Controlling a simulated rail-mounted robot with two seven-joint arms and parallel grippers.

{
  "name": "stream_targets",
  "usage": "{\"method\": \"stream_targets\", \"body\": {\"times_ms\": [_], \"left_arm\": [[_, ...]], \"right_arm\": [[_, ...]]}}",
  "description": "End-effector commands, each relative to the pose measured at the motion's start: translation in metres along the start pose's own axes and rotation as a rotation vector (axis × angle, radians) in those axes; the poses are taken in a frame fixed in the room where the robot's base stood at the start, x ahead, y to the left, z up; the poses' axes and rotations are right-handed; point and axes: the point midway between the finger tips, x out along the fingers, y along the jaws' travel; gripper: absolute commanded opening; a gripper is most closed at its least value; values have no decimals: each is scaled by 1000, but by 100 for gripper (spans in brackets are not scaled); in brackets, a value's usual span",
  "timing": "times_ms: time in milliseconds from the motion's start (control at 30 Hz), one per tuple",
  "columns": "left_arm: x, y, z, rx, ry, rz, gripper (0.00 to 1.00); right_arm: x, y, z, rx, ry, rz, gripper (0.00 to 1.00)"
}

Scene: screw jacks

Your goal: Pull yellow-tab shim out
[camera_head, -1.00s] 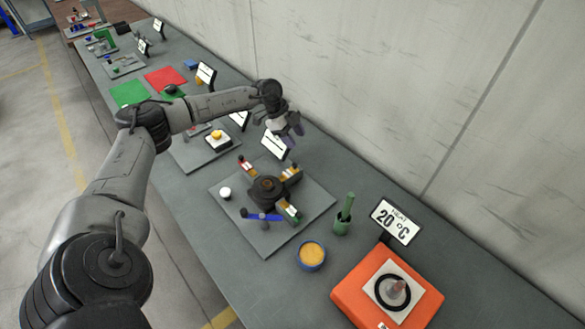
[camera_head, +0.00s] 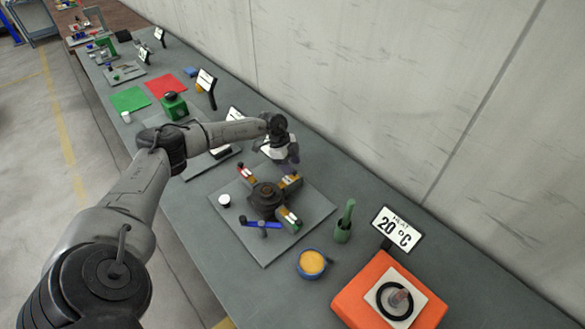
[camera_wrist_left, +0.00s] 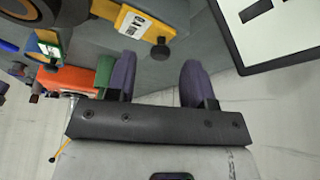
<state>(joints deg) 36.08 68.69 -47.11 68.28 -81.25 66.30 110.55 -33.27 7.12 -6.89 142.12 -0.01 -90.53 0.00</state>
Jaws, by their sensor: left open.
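The screw jack (camera_head: 267,198) has a dark round body on a grey plate. The yellow-tab shim (camera_head: 291,181) sticks out of its far right side. In the left wrist view the shim (camera_wrist_left: 132,22) is a yellow bar with a white label and a dark knob at its outer end. My left gripper (camera_head: 289,164) is just above and behind the yellow tab in the head view. In the left wrist view my left gripper (camera_wrist_left: 158,78) has its purple fingers spread with nothing between them; the knob lies just beyond them. My right gripper is not in view.
A red tab (camera_head: 245,173), a green-ended tab (camera_head: 289,218) and a blue handle (camera_head: 262,224) surround the jack. A white round cap (camera_head: 224,200) sits left on the plate (camera_head: 265,252). A sign panel (camera_wrist_left: 275,30) stands close right of the gripper in the wrist view.

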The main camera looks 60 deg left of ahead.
Motion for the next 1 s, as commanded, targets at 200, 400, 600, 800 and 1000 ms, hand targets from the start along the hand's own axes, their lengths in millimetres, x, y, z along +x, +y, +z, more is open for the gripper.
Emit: {"method": "stream_targets", "body": {"times_ms": [200, 400, 600, 800, 1000], "left_arm": [[16, 0, 0, 0, 0, 1, 48], [18, 0, 0, 1, -1, 0, 48], [18, 0, 0, 1, 0, 1, 46], [18, 0, 0, 1, 0, 1, 27], [18, 0, 0, 1, 0, 1, 8]], "right_arm": [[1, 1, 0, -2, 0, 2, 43], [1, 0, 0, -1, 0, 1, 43], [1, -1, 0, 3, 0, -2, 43], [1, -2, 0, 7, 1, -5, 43], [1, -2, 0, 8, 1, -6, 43]]}}
